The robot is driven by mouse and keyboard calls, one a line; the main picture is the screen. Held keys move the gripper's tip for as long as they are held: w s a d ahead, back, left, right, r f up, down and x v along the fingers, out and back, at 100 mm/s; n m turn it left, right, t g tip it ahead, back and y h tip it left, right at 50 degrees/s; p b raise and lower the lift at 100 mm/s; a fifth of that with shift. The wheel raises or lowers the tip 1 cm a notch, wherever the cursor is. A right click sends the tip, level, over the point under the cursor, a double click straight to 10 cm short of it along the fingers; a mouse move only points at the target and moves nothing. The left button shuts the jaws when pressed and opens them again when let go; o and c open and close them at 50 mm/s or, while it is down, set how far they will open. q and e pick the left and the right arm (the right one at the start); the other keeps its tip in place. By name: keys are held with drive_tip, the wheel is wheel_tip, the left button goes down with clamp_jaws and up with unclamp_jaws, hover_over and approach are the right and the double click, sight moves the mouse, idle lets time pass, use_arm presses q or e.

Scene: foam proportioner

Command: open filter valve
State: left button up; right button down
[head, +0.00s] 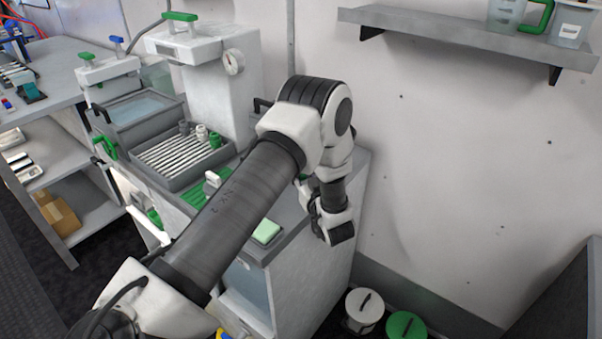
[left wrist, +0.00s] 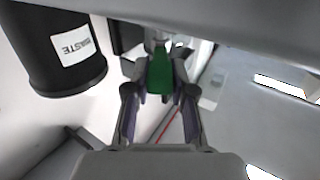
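A green valve handle (left wrist: 160,73) sits between the two fingertips of my left gripper (left wrist: 160,84) in the left wrist view. The fingers flank it closely on both sides with hardly any gap, and look shut on it. In the head view my left arm crosses the picture and its wrist hangs down beside the right end of the machine (head: 275,240). The arm and wrist hide the fingers and the gripped handle there. My right gripper is in neither view.
White (head: 365,306) and green (head: 405,326) lidded containers stand on the floor right of the machine. A wall shelf (head: 470,37) is at upper right. A green sponge-like block (head: 266,231) lies on the machine top.

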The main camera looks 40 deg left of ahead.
use_arm(q)
drive_tip(key=shift+o, duration=1.1)
drive_tip(key=v, duration=1.2)
